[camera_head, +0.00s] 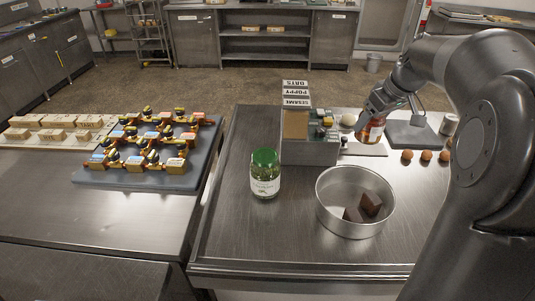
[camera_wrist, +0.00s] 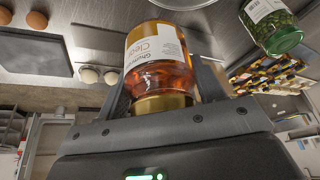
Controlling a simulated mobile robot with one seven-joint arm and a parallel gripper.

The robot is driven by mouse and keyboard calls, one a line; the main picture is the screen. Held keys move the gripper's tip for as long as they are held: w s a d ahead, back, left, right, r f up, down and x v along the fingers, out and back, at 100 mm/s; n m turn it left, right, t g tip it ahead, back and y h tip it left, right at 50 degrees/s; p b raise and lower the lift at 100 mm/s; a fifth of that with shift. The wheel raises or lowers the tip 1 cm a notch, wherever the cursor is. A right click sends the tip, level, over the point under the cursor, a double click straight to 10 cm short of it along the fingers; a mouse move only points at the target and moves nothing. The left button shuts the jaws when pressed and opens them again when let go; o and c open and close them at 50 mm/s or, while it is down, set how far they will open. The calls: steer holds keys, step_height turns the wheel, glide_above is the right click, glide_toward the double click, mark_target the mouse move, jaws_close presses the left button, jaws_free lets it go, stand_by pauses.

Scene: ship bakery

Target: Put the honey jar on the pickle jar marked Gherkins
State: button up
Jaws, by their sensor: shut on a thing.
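The honey jar (camera_head: 372,132) is amber with a white label and a gold lid. In the wrist view the honey jar (camera_wrist: 158,62) sits between the two fingers, its lid toward the palm. My gripper (camera_head: 374,117) is shut on it, at the back right of the steel table, near a white board. The pickle jar (camera_head: 265,179) has a green lid and a white label too small to read. It stands upright at the table's front left, well apart from my gripper. The wrist view shows the pickle jar (camera_wrist: 277,30) at the upper right.
A grey bin (camera_head: 312,153) with dividers marked OATS, POPPY and SESAME stands between the jars. A round metal pan (camera_head: 331,207) with dark blocks is in front. Brown eggs (camera_head: 407,156) lie at right, by a dark slab (camera_head: 418,143). A blue-grey tray (camera_head: 198,177) of goods is left.

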steer(key=s+a+r+n+g+y, duration=0.1)
steer(key=s+a+r+n, duration=0.25)
steer(key=a, duration=0.45)
steer(key=s+a+r+n+g, duration=0.1)
steer(key=s+a+r+n, duration=0.25)
steer(key=a, duration=0.35)
glide_above(265, 155)
step_height(265, 155, down, 7)
steer(key=shift+r, duration=0.15)
steer(key=shift+f, duration=1.85)
steer(key=shift+f, duration=0.15)
steer(key=o, duration=1.4)
steer(key=shift+c, duration=0.2)
